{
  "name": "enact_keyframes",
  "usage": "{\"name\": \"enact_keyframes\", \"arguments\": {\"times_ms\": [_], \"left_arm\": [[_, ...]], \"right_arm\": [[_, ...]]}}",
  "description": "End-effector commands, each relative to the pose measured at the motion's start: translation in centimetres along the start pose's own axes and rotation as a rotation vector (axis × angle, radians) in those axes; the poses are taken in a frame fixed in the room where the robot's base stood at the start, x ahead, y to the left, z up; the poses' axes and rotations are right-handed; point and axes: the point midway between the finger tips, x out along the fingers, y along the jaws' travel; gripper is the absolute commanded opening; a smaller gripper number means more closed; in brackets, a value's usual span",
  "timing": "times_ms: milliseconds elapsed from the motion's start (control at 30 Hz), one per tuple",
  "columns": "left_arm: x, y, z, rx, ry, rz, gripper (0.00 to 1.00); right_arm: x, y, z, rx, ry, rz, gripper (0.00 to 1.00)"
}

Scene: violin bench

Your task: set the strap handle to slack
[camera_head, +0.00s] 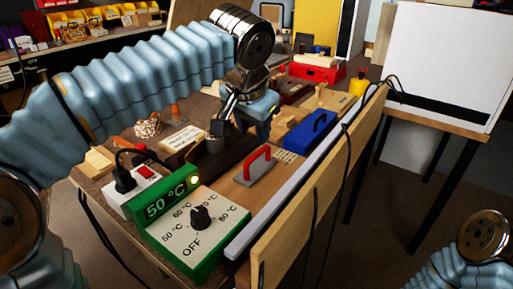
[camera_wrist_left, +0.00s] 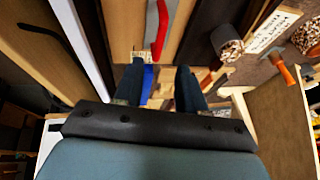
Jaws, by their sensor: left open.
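A red handle (camera_head: 258,163) stands on a grey plate on a wooden board, in front of my left gripper in the head view. No other part is clearly a strap handle, and its setting cannot be read. The red handle also shows at the top of the left wrist view (camera_wrist_left: 159,32), beyond the fingertips. My left gripper (camera_head: 262,126) hangs above the bench behind the red handle, partly hidden by its own wrist. Its two dark fingers are apart in the left wrist view (camera_wrist_left: 158,82), with nothing held. My right gripper is out of view.
A blue block with a handle (camera_head: 308,132) lies right of the left gripper. A green temperature box with a dial (camera_head: 197,222) is in front. A pale rail (camera_head: 290,190) runs along the bench's right edge.

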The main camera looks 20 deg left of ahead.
Motion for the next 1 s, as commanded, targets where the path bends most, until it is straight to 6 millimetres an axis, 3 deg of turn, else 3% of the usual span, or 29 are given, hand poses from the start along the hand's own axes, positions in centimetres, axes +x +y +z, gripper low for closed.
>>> {"name": "enact_keyframes", "arguments": {"times_ms": [100, 300, 500, 767, 1000], "left_arm": [[3.0, 0.1, 0.1, 0.001, -0.004, 0.000, 0.40], [6.5, 0.1, 0.0, 0.001, -0.002, 0.001, 0.40], [8.0, 0.1, 0.0, 0.001, 0.000, 0.001, 0.40], [8.1, 0.1, 0.0, 0.001, 0.000, 0.001, 0.40], [8.1, 0.1, 0.0, 0.001, 0.001, 0.001, 0.05]], "right_arm": [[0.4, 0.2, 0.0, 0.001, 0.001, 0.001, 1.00], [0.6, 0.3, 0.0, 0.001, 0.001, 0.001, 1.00], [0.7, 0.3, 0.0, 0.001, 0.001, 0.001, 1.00], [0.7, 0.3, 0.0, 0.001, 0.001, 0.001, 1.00], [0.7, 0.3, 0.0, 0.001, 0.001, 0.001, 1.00]]}}
